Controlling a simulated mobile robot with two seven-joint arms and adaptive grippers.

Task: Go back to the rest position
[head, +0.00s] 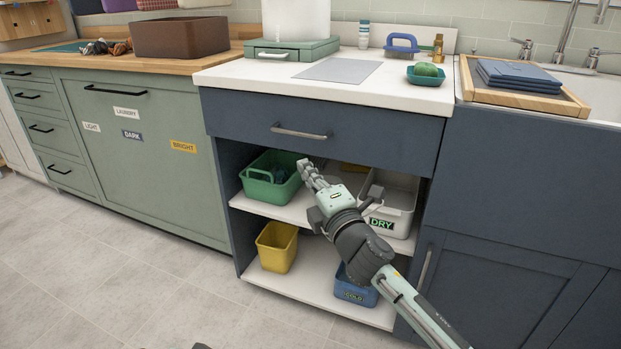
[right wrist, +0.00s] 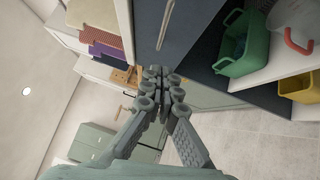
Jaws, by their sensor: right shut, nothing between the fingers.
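My right gripper (head: 309,174) is in front of the open shelf of the dark blue cabinet (head: 240,130), just right of the green bucket (head: 272,178) in the head view. Its fingers are closed together with nothing between them. The right wrist view also shows the closed fingers (right wrist: 165,85), with the green bucket (right wrist: 243,45) to their right and apart from them. My right arm crosses the lower right of the head view and hides part of the shelves. My left gripper does not show.
A white bin labelled DRY (head: 400,205) stands on the upper shelf. A yellow bucket (head: 277,247) and a blue bucket (head: 355,288) stand on the lower shelf. The counter (head: 430,98) holds a teal tray and brush. The floor (head: 130,270) at left is clear.

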